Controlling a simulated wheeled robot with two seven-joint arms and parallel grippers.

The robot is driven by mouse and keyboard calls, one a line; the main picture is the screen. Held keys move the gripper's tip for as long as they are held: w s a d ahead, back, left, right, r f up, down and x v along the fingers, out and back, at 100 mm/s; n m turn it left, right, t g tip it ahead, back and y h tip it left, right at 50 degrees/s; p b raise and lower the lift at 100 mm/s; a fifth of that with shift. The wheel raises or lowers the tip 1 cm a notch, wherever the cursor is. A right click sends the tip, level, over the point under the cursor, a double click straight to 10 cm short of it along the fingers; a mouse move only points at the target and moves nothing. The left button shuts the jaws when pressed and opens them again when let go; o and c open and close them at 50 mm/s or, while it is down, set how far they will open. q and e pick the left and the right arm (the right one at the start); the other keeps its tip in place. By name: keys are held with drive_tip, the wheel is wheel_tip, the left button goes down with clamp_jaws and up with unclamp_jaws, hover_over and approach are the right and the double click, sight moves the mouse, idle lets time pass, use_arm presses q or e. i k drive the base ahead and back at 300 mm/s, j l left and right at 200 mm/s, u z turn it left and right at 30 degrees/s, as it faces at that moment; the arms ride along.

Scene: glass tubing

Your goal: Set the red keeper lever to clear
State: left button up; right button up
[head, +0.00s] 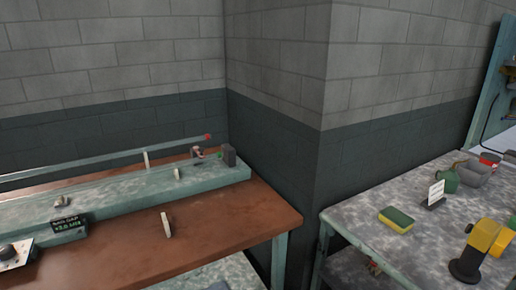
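A long pale-green fixture (120,197) lies on the brown bench at the left. Near its right end is a small reddish part (196,151), next to a dark block (229,155). A long thin rail runs above the fixture and ends in a red tip (208,137). Either red part could be the keeper lever; they are too small to tell, and I cannot read a lever setting. A small green spot shows beside the dark block. Neither of my grippers is in view.
The brown bench (235,215) has clear room at its front right. A dial box (15,254) and a black label (68,225) sit at left.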

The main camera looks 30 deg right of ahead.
sight(199, 150)
drive_tip(key=z, duration=0.45)
drive_tip(key=i+z, duration=0.2)
drive_tip(key=z, duration=0.2)
drive_tip(key=i+j+z, duration=0.15)
drive_tip(key=z, duration=0.2)
drive_tip(key=i+j+z, duration=0.1)
drive_tip(key=z, duration=0.3)
drive_tip(key=j, duration=0.1)
